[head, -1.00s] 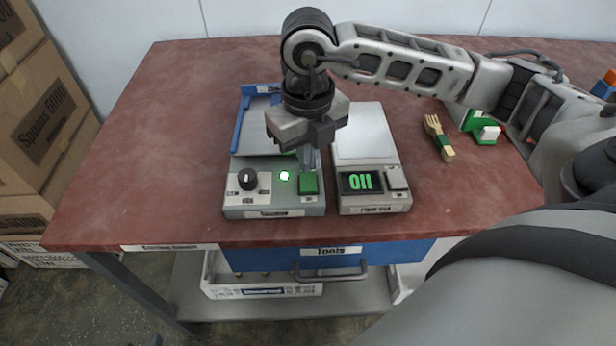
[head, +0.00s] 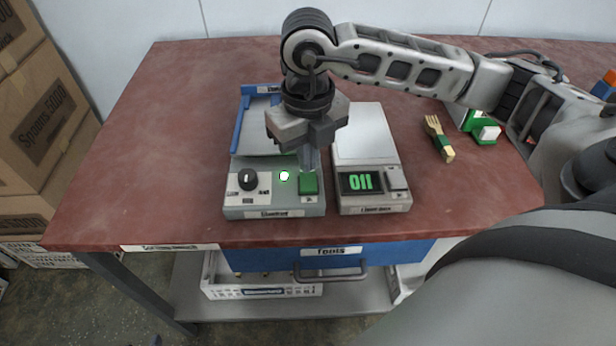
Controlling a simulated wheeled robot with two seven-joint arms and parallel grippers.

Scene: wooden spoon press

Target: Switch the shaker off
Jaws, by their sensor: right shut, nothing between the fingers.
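The shaker (head: 274,201) is a grey box with a blue-edged platform behind its front panel, at the middle of the red table. Its panel has a black knob (head: 248,179), a bright green-white lamp (head: 284,176) that looks lit, and a green switch (head: 308,184). My right gripper (head: 310,172) is shut and empty, pointing down at the back edge of the green switch. I cannot tell whether the fingertips touch the switch. The gripper and wrist hide part of the shaker's platform. My left gripper is not in view.
A scale (head: 374,184) with a green display stands just right of the shaker. A fork-shaped wooden piece (head: 439,138) and a green-and-white item (head: 485,133) lie farther right. The table's left side (head: 150,150) is clear. A blue drawer (head: 330,262) sits under the front edge.

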